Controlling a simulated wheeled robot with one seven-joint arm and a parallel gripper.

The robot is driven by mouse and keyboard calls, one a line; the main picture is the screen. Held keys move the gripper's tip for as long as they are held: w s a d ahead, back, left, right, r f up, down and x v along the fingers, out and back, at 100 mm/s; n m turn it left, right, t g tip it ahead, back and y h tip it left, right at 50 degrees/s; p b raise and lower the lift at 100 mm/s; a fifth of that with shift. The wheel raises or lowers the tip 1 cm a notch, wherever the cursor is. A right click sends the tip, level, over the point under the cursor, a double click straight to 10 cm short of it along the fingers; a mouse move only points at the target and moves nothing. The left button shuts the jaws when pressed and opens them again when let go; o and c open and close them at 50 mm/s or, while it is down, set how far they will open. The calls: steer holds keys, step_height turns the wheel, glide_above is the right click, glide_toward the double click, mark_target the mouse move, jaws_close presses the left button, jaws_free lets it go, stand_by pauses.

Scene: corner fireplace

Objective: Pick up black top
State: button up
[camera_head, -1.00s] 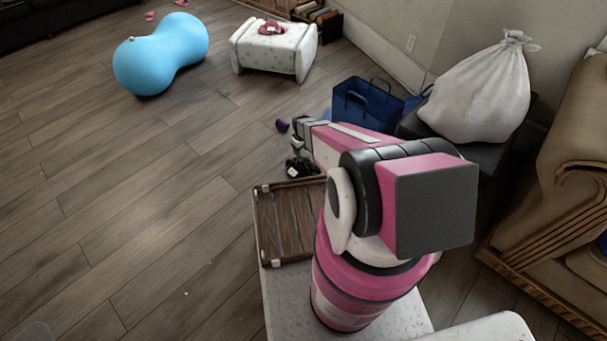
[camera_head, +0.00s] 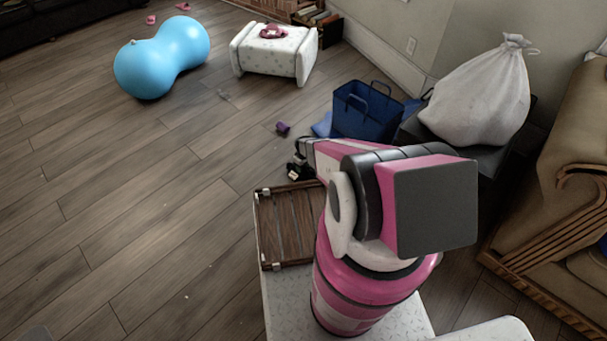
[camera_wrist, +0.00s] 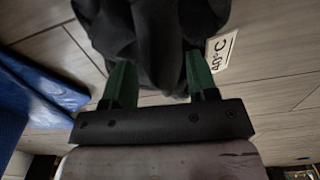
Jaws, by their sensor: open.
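The black top (camera_wrist: 155,35) is a crumpled dark cloth, close up at the top of the wrist view. A pale tag marked 40°C (camera_wrist: 222,50) shows at its right edge. My gripper (camera_wrist: 160,75) is open, with one green finger on each side of the near part of the cloth. I cannot tell whether the fingers touch it. In the head view the gripper (camera_head: 299,160) is low over the floor, and the top is mostly hidden there.
A blue bag (camera_head: 362,110) stands just beyond the gripper, with a small purple object (camera_head: 282,128) nearby. A wooden slatted crate (camera_head: 288,225) is on the near side. A white sack (camera_head: 478,100) is at the right.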

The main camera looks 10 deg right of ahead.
steer(key=shift+f, duration=0.5)
jaws_close()
steer(key=shift+r, duration=0.15)
